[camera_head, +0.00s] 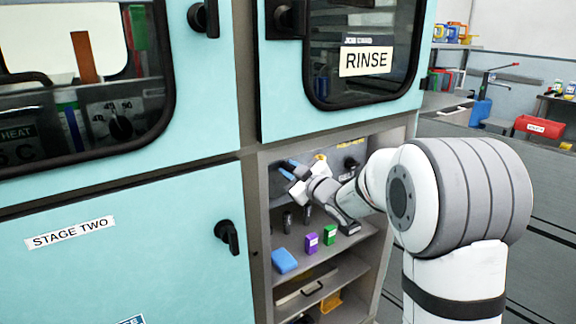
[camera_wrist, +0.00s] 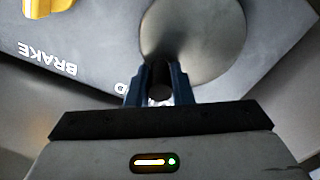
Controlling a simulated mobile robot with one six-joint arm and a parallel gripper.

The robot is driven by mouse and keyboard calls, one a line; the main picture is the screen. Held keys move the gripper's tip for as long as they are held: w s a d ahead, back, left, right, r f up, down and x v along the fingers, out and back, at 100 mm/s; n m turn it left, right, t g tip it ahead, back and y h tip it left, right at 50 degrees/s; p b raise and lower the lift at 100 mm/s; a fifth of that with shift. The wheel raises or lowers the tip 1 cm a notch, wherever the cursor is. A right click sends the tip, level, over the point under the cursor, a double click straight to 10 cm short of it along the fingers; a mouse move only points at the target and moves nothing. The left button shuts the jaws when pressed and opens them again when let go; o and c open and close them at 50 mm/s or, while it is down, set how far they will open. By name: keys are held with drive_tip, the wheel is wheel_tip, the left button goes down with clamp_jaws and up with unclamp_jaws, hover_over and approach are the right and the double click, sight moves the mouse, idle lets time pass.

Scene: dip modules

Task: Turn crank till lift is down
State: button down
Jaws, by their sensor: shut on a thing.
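My gripper (camera_wrist: 160,82) is shut on a dark round crank handle (camera_wrist: 160,92), with one blue finger on each side of it. The handle stands at the lower part of a round grey disc (camera_wrist: 197,40), which looks like the crank's wheel, on a dark panel. In the head view my gripper (camera_head: 288,169) is inside the open bay under the RINSE window, at the panel's left part; my wrist hides most of the crank there. I cannot pick out the lift in either view.
A yellow lever (camera_wrist: 52,8) sits near the BRAKE label. A black knob (camera_head: 351,163) is on the panel's right. Below are a shelf with a blue block (camera_head: 284,261), a purple block (camera_head: 311,243) and a green block (camera_head: 330,234). The bay's side walls are close around my arm.

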drive_tip(key=shift+w+d+m, duration=0.1)
drive_tip(key=shift+d+m, duration=0.05)
drive_tip(key=shift+m, duration=0.25)
drive_tip(key=shift+f, duration=0.1)
drive_tip(key=c, duration=1.3)
unclamp_jaws()
drive_tip(key=p+v, duration=0.1)
drive_tip(key=v, duration=0.6)
drive_tip(key=shift+s+d, duration=0.3)
